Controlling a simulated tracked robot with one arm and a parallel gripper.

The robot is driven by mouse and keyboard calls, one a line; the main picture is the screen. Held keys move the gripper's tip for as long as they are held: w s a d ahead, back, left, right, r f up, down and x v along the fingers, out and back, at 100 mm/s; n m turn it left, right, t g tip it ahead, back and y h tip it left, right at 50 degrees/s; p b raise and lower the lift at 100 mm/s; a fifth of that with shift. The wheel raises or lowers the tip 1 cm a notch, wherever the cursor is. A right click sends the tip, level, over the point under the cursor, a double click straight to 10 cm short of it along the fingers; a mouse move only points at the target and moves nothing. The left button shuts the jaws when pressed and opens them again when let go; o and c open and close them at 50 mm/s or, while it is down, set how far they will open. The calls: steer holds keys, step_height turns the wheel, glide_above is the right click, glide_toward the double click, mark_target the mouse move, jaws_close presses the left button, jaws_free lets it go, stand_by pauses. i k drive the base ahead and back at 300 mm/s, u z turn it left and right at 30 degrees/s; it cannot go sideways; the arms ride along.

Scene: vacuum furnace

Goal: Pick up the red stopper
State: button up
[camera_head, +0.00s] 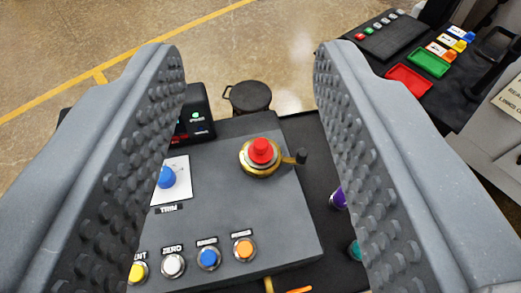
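The red stopper (262,150) sits upright in a brass collar (260,166) on the upper right of a grey control panel (230,215). A small dark lever sticks out from the collar's right side. My gripper (248,75) is open, with its two grey studded fingers at the left and right of the picture. The stopper shows in the gap between the fingers, apart from both. I cannot tell how far it is from them in depth. The fingers hide parts of the panel's left side.
The panel carries a blue knob (166,178) and a row of yellow, white, blue and orange buttons. A black box (196,115) and a round black stool-like object (249,97) stand behind. Purple (338,198) and teal objects lie right. Red and green trays are at upper right.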

mark_target(260, 151)
steer(key=u, duration=1.75)
steer(key=k, duration=1.6)
steer(key=z, duration=1.05)
steer(key=i, duration=1.05)
